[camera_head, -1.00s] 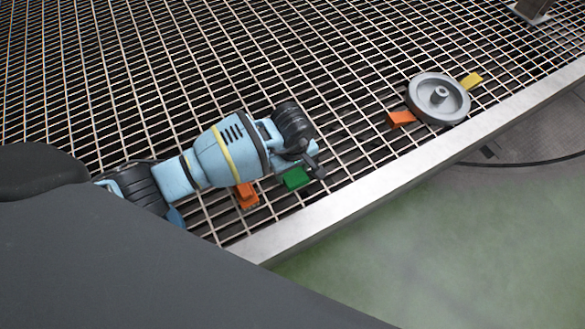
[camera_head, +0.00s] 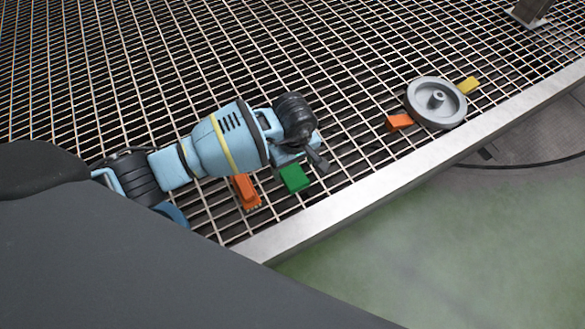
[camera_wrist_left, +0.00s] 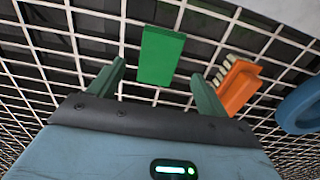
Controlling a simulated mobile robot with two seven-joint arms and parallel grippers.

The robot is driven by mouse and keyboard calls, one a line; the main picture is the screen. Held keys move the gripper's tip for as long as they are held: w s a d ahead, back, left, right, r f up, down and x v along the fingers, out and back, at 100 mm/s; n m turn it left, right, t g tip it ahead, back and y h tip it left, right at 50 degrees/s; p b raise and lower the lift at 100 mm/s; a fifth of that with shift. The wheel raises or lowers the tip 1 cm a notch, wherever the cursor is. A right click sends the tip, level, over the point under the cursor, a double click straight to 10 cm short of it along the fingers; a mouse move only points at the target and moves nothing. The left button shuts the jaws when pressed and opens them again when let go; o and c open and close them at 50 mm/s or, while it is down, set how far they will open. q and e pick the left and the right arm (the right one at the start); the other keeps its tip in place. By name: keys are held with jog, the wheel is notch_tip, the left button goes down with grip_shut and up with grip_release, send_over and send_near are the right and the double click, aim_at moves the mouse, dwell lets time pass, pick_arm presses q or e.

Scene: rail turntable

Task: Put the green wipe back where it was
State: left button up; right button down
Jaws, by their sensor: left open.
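The green wipe (camera_head: 295,178) lies flat on the metal grating near the front edge, and it also shows in the left wrist view (camera_wrist_left: 161,55). My left gripper (camera_wrist_left: 159,75) is open, with one finger on either side in the wrist view. The wipe lies just beyond the fingertips, in line with the gap and not gripped. In the head view my left gripper (camera_head: 318,163) is beside the wipe, partly hidden by its own wrist. My right gripper is not seen.
An orange brush (camera_head: 245,191) lies left of the wipe; it also shows in the wrist view (camera_wrist_left: 238,88). A grey wheel (camera_head: 437,102) lies at right, with an orange block (camera_head: 399,122) and a yellow block (camera_head: 468,85) beside it. A pale metal edge (camera_head: 330,208) borders the grating.

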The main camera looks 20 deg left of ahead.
aim_at(293, 176)
pick_arm(q)
notch_tip(293, 176, up, 8)
jog(key=p, duration=0.2)
jog(key=shift+f, duration=0.25)
